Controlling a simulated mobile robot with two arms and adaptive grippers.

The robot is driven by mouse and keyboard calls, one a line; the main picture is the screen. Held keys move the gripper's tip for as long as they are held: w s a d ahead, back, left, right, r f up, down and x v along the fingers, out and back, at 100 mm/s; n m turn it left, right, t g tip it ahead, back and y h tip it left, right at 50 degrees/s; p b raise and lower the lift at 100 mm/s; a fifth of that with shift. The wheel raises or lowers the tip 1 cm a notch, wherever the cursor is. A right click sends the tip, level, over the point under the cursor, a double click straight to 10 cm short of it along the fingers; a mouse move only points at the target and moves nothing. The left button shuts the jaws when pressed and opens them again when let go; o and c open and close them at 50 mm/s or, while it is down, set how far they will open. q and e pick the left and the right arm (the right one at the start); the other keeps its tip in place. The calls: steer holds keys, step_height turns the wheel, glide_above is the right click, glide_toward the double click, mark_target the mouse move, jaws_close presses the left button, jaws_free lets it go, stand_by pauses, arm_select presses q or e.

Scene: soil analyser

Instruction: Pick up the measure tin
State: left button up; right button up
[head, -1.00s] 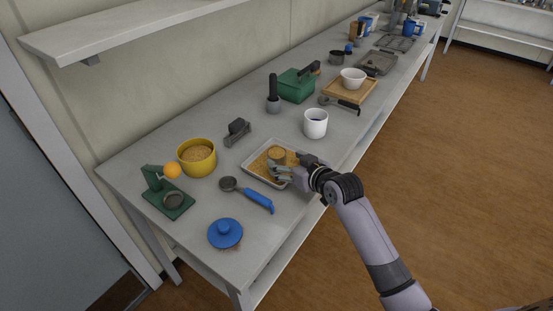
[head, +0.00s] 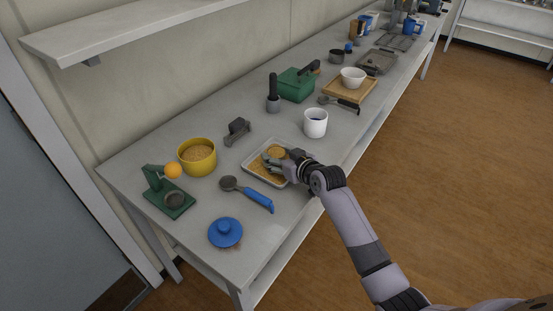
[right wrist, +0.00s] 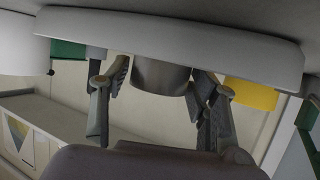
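The measure tin (head: 276,151), a small round tin with brown soil at its top, stands in a shallow metal tray (head: 249,168) of soil. In the right wrist view the tin (right wrist: 161,76) is a grey metal cylinder between the two fingers of my right gripper (right wrist: 160,95). The fingers are spread, one on each side, with narrow gaps seeming to show beside the tin. In the head view my right gripper (head: 274,163) is at the tin's near side, low over the tray, partly hiding it. My left gripper is not in view.
A yellow pot of soil (head: 197,158), a blue-handled scoop (head: 256,198) and a blue lid (head: 225,233) are left of and below the tray. A white mug (head: 315,123) stands to the right. A green box (head: 297,87) is farther back. A shelf (head: 130,28) overhangs the bench's wall side.

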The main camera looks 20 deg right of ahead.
steer(key=c, duration=1.1)
steer(key=shift+r, duration=0.15)
